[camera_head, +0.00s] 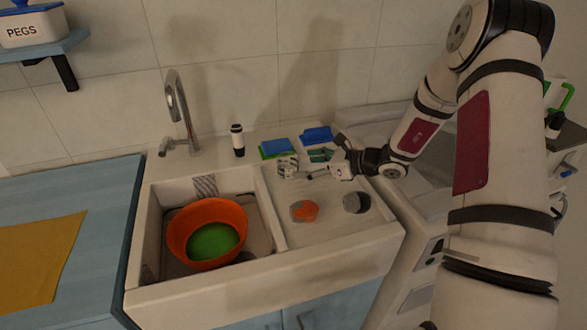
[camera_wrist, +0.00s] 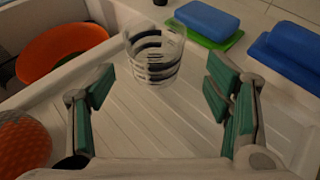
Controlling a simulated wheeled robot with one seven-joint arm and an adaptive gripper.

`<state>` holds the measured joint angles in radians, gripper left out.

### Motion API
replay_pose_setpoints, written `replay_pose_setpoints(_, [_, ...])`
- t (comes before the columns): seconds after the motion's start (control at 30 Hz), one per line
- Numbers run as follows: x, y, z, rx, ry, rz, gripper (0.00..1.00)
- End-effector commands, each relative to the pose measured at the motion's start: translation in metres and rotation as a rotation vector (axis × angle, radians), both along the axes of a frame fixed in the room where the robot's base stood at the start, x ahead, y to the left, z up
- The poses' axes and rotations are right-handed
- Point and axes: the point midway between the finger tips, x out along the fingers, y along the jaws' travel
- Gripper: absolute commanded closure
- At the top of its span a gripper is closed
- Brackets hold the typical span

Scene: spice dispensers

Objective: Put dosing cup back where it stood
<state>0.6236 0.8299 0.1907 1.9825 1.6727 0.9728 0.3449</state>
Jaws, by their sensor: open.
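The dosing cup is a clear cup with dark bands. It stands upright on the ribbed draining board (camera_wrist: 150,125), ahead of my gripper (camera_wrist: 160,92) in the wrist view, where the cup (camera_wrist: 153,55) appears above and between the spread fingertips. In the head view the cup (camera_head: 287,166) is just left of my gripper (camera_head: 313,166). My gripper is open, with green pads facing each other and nothing between them. The cup seems to lie beyond the fingertips, apart from them.
An orange bowl (camera_head: 207,228) holding something green sits in the sink left of the board. Blue sponges (camera_head: 276,146) (camera_head: 316,134) lie behind the cup. An orange-and-grey round item (camera_head: 304,210) and a grey one (camera_head: 356,202) lie in front. A dark-and-white bottle (camera_head: 237,140) stands near the wall.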

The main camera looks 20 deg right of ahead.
Motion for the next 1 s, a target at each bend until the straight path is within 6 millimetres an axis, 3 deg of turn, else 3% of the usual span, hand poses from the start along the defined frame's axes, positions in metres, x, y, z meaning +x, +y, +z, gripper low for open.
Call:
replay_pose_setpoints(0.27, [-0.034, -0.035, 0.021, -0.001, -0.001, -0.002, 0.28])
replay_pose_setpoints(0.5, [-0.046, -0.040, 0.032, -0.013, -0.007, 0.020, 0.28])
replay_pose_setpoints(0.57, [-0.050, -0.032, 0.040, -0.041, -0.020, 0.059, 0.28])
replay_pose_setpoints(0.73, [-0.079, 0.015, 0.085, -0.220, -0.100, 0.297, 0.28])
replay_pose_setpoints(1.0, [-0.166, 0.083, 0.147, -0.600, -0.270, 0.774, 0.28])
